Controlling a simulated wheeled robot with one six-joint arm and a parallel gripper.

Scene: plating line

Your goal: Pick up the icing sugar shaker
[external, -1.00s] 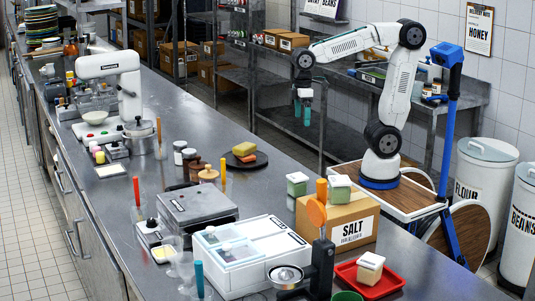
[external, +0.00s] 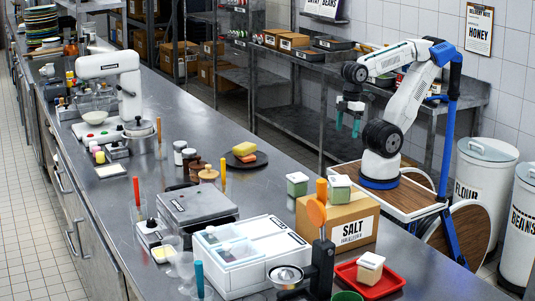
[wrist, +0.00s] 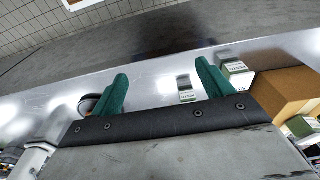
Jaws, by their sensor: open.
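No label that I can read names the icing sugar shaker, so I cannot tell which item it is. Small jars (external: 179,153) stand mid-counter beside the brown-topped pots (external: 208,174). My gripper (external: 348,124) is open and empty, raised beyond the counter's right side, well away from everything on it. In the wrist view its two green fingers (wrist: 160,80) are spread apart with nothing between them. A small pale block with a label (wrist: 187,88) shows farther off between the fingers. Another labelled block (wrist: 237,75) shows beside the right finger.
A salt carton (external: 338,222) stands on the counter near my base, with a green-and-white block (external: 340,187) on top and another block (external: 297,184) beside it. A red tray (external: 392,284), a white lidded box (external: 285,243) and a dark plate with a sponge (external: 262,160) are also there.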

